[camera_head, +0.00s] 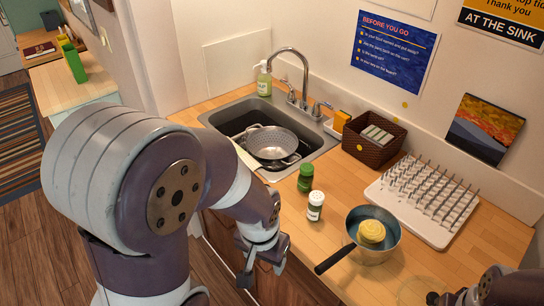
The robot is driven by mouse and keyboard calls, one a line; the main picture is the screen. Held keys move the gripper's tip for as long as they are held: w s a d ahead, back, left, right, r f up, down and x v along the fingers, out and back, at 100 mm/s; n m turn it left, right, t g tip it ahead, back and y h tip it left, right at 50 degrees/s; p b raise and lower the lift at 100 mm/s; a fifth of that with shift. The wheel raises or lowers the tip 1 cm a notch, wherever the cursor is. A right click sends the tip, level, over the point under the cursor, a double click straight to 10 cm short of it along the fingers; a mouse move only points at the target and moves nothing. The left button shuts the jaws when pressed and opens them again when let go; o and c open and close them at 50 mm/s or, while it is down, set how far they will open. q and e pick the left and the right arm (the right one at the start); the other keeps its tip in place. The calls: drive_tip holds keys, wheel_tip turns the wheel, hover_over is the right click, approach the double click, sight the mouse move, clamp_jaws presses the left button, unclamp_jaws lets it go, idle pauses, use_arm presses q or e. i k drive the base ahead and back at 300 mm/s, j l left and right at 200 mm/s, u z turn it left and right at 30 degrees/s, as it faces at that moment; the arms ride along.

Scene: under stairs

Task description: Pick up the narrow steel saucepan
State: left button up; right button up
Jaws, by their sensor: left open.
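The steel saucepan (388,247) stands upright on the wooden counter at the lower right, with its black handle pointing to the lower left. Its inside looks bluish, and a round yellow item (371,231) sits in it. My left gripper (262,272) is open and empty, low in front of the counter's front edge, left of the saucepan handle and apart from it. My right gripper (445,298) shows only in part at the bottom right edge, below and right of the saucepan; its jaws are not clear.
A green-capped jar (305,178) and a white shaker (315,207) stand left of the saucepan. A white peg rack (425,205) lies to its right, a brown basket (374,140) behind. A colander (272,143) sits in the sink (222,119). A faint clear round item (424,290) lies near the front.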

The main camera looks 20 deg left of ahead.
sight(377, 256)
drive_tip(key=j+z, duration=0.15)
drive_tip(key=z, duration=0.55)
drive_tip(key=k+j+z, duration=0.35)
drive_tip(key=k+j, duration=0.15)
drive_tip(key=j, duration=0.3)
drive_tip(key=k+j+z, duration=0.4)
drive_tip(key=k+j, duration=0.25)
drive_tip(key=i+j, duration=0.1)
drive_tip(key=i, duration=0.15)
drive_tip(key=i+j, duration=0.15)
drive_tip(key=i, duration=0.15)
